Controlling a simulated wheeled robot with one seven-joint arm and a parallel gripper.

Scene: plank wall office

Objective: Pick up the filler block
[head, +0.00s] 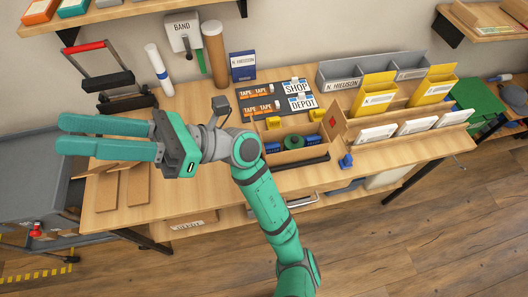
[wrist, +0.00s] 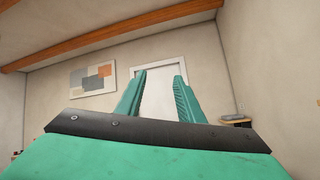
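My gripper (head: 62,135) points left in the head view, over the left end of the wooden workbench (head: 215,205). Its two green fingers are apart with nothing between them; the wrist view also shows the gripper (wrist: 160,76) empty, facing a wall and a white door. I cannot tell for sure which thing is the filler block. An open cardboard box (head: 303,154) at the bench's middle front holds blue items (head: 272,147) and a green roll (head: 292,142).
A red-handled dark tool (head: 100,75), a white roll (head: 158,70) and a cardboard tube (head: 215,55) stand at the back left. Grey and yellow bins (head: 374,93) line the back right. A grey cart (head: 30,185) is at the left.

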